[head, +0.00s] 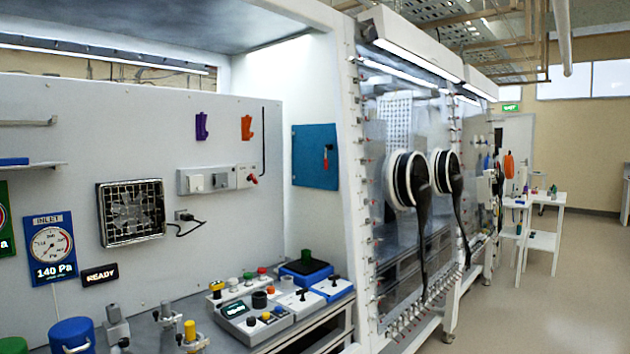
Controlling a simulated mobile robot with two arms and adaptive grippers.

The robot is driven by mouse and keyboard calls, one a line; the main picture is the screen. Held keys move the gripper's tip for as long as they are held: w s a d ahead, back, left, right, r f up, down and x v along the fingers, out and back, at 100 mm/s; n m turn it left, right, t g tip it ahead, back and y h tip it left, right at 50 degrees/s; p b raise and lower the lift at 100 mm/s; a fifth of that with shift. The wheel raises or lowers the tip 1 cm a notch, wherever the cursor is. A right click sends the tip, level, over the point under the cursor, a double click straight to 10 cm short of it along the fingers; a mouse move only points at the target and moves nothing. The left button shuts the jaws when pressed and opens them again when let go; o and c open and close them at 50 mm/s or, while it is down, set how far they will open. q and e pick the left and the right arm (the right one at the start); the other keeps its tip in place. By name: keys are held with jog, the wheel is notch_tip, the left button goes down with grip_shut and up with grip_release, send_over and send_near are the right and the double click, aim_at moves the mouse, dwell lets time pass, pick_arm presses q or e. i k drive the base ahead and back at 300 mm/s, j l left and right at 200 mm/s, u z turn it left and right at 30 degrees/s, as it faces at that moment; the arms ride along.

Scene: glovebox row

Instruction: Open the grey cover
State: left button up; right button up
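A grey wall-mounted box (205,180) with two square faces, one whitish and one grey, sits on the white back wall. The grey square face (221,180) looks flat and shut; I cannot tell for certain that it is the grey cover. A paler unit with a red knob (252,179) adjoins the box on its right. Neither of my grippers shows in the head view.
A bench below holds a grey control console (255,318), a blue tray (306,271) and a blue lidded container (72,336). A fan grille (131,212) and a blue panel (315,157) are on the walls. Open floor (570,318) lies at right.

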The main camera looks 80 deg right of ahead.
aim_at(222, 178)
jog(key=z, duration=1.9)
jog(key=j+z, duration=0.3)
jog(key=j, duration=0.55)
jog(key=j+z, duration=0.25)
jog(key=j, duration=0.6)
jog(key=u, duration=0.2)
jog(key=i+l+u, duration=0.1)
jog(key=l+u, duration=0.2)
jog(key=i+l+u, duration=0.1)
jog(key=l+u, duration=0.25)
jog(key=i+l+u, duration=0.1)
jog(key=l+u, duration=0.2)
